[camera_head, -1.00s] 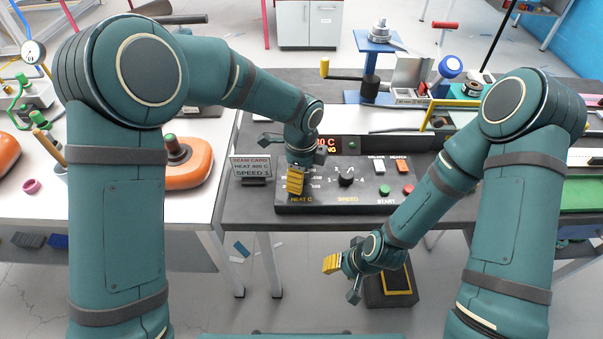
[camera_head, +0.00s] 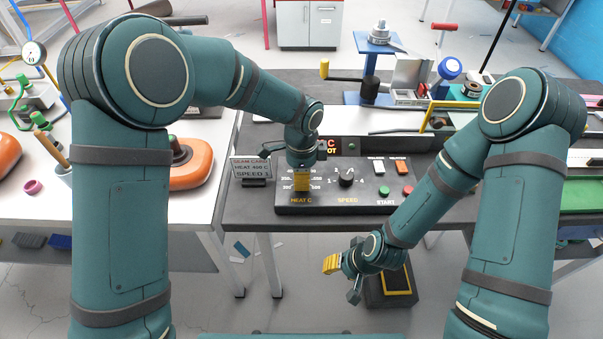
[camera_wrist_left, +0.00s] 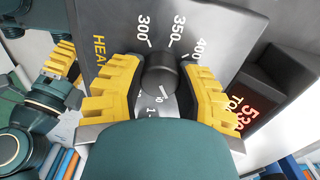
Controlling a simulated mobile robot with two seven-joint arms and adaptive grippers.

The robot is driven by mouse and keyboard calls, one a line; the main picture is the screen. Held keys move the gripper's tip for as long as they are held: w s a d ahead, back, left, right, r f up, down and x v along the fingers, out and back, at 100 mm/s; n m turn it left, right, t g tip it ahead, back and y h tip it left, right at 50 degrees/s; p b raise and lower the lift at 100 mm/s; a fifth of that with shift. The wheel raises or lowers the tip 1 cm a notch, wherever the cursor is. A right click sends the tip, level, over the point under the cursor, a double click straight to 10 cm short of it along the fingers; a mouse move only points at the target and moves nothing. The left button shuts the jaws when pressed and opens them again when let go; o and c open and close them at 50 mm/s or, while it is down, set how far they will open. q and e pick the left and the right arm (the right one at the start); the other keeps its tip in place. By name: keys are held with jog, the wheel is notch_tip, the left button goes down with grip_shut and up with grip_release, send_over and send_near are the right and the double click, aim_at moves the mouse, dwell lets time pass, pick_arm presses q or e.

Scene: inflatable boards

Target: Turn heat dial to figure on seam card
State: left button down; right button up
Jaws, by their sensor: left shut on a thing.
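The control panel (camera_head: 330,200) has a heat dial (camera_wrist_left: 160,78) at its left, marked 300, 350 and 400 in the left wrist view. My left gripper (camera_head: 302,182) is over it, and in the left wrist view its yellow fingers (camera_wrist_left: 160,85) are shut on the dial from both sides. The gripper hides the dial in the head view. The seam card (camera_head: 251,168) stands left of the panel; its small heat figure looks like 450 C. My right gripper (camera_head: 342,279) is open and empty in front of the table, low down.
The speed dial (camera_head: 346,177) sits right of my left gripper. Further right are a green start button (camera_head: 384,191) and a red button (camera_head: 407,190). A red-lettered display (camera_wrist_left: 244,115) lies behind the dial, partly hidden. An orange board (camera_head: 190,177) lies on the white table.

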pick_arm(q)
jog(key=n, duration=0.5)
jog(key=shift+n, duration=0.3)
jog(key=n, duration=0.4)
jog(key=shift+n+p, duration=0.3)
jog(key=shift+p, duration=0.05)
jog(key=n, duration=0.4)
jog(key=shift+p, duration=0.3)
jog(key=n+p, duration=0.1)
jog(key=n, duration=0.4)
jog(key=shift+n, duration=0.3)
jog(key=c, duration=0.5)
grip_release()
